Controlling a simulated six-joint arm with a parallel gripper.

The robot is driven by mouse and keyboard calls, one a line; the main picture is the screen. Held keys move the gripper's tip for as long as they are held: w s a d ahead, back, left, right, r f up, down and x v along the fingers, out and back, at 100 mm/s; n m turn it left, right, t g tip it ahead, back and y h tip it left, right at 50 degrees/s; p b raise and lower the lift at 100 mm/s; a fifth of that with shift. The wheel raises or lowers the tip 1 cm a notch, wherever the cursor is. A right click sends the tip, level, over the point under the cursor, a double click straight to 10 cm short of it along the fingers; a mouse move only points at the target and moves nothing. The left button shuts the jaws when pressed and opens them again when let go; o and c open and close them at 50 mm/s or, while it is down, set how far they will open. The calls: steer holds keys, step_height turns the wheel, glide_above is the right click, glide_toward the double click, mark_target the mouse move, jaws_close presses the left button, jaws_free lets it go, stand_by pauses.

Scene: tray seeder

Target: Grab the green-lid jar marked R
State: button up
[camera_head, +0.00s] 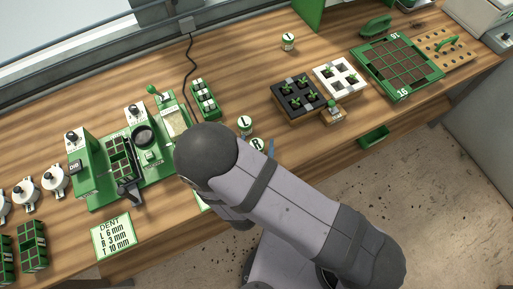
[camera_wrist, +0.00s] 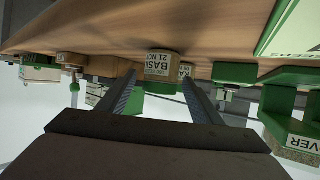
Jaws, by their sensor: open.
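The jar marked R (camera_head: 257,144) stands on the wooden bench beside my arm in the head view, its lid partly hidden by the arm. A similar jar marked L (camera_head: 245,124) stands just behind it. My gripper (camera_wrist: 160,80) is open with nothing gripped. In the head view it is mostly hidden; a bluish finger shows beside the R jar.
A third lidded jar (camera_head: 289,41) stands at the back. A green seeder (camera_head: 97,185) is left of my arm, with a DENT card (camera_head: 113,237) in front. A black plug tray (camera_head: 296,97) and a large green-framed tray (camera_head: 397,69) are right. Bare bench lies between the jars and black tray.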

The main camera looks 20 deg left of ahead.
mark_target(257, 144)
steer(key=c, duration=1.2)
steer(key=shift+o, duration=0.2)
steer(key=shift+r, duration=0.2)
steer(key=shift+r+b, duration=0.45)
steer(key=shift+r, duration=4.35)
